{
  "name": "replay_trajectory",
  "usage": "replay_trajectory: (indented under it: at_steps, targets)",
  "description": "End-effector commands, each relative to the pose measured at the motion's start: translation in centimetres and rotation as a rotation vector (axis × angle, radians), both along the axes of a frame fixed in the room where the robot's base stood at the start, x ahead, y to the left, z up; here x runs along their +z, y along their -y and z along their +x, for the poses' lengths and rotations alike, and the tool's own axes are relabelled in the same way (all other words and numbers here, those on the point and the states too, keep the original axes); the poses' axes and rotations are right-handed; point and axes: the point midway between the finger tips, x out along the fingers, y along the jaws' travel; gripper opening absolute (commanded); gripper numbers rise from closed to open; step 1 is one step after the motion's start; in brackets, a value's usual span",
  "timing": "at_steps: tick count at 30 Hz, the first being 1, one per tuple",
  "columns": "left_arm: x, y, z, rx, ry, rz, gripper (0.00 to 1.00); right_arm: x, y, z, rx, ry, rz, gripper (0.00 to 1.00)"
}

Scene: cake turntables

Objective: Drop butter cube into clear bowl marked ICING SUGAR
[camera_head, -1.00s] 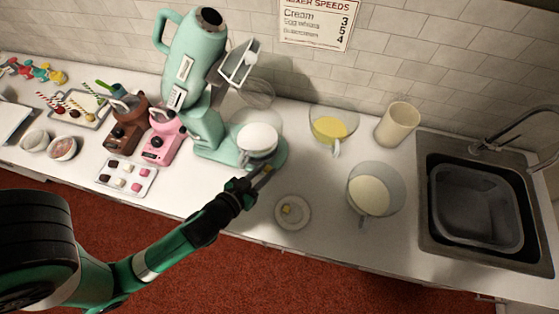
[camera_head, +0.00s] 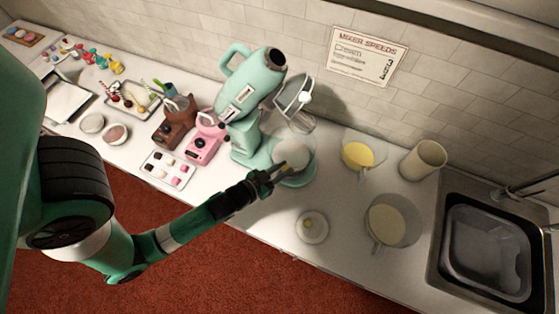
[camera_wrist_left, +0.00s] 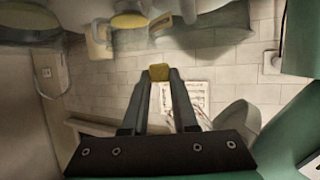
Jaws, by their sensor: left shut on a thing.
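My left gripper (camera_head: 280,169) is shut on a small yellow butter cube (camera_wrist_left: 160,72), which sits between the fingertips in the left wrist view. In the head view the gripper overlaps the near edge of a bowl with white contents (camera_head: 292,152) at the mixer. Its height above the bowl is hard to judge. Clear bowls with yellow (camera_head: 358,155) and pale cream contents (camera_head: 390,222) stand to the right. No ICING SUGAR marking can be read on any bowl. My right gripper is not in view.
A teal stand mixer (camera_head: 245,105) stands behind the gripper. A small plate (camera_head: 313,236) with a yellow piece lies at the front. A cream canister (camera_head: 423,160) and a sink (camera_head: 480,245) are at right. A pink machine (camera_head: 203,143) and a sweets tray (camera_head: 168,170) are at left.

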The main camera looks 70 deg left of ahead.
Motion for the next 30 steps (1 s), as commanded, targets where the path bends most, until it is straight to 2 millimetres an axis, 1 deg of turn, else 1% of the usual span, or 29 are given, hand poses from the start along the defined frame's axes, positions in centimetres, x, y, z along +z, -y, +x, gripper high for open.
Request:
replay_trajectory:
  at_steps: [1, 3, 6, 14, 15, 21, 30]
  targets:
    - [0.2, -0.6, 0.5, 0.005, 0.001, -0.001, 0.00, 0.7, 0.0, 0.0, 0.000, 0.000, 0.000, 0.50]
    - [0.0, -1.5, 1.0, 0.008, 0.004, 0.000, 0.00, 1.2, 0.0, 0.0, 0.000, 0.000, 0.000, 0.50]
    - [-1.1, -2.4, 1.9, 0.008, 0.004, 0.000, 0.00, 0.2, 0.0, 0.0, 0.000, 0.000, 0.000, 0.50]
    - [-2.1, -4.9, 4.2, 0.005, 0.005, 0.001, 0.00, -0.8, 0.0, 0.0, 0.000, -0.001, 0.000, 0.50]
    - [-2.4, -5.2, 4.5, 0.005, 0.005, 0.002, 0.00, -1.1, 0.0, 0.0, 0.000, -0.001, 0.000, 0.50]
    - [-2.7, -6.1, 5.3, 0.002, 0.002, 0.002, 0.00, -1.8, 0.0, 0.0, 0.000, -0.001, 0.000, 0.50]
    - [-2.6, -6.3, 5.5, 0.001, 0.003, 0.001, 0.00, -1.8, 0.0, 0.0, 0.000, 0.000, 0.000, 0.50]
